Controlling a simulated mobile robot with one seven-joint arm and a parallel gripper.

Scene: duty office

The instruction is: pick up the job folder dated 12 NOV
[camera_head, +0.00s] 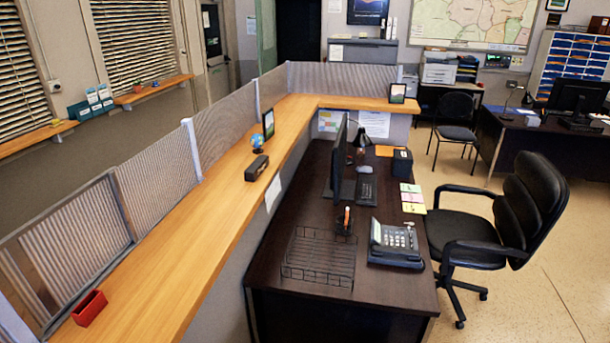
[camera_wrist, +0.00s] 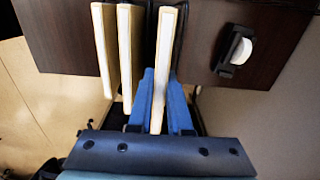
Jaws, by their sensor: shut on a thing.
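In the wrist view my gripper (camera_wrist: 165,76) is shut on a pale-edged job folder (camera_wrist: 168,38), the rightmost of three standing side by side. Its blue fingers lie on both sides of that folder. A middle folder (camera_wrist: 124,50) and a left folder (camera_wrist: 103,45) stand just left of it, apart from the fingers. Only their narrow cream edges show; I cannot read a date on any of them. Dark material shows behind and beside the folders. My gripper and these folders do not show in the head view.
A dark wooden surface (camera_wrist: 60,30) lies around the folders, with a black-and-white item (camera_wrist: 237,50) to the right. In the head view the desk (camera_head: 380,285) holds a wire tray (camera_head: 320,262), a phone (camera_head: 395,243) and a monitor (camera_head: 338,165). An office chair (camera_head: 465,232) stands beside it.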

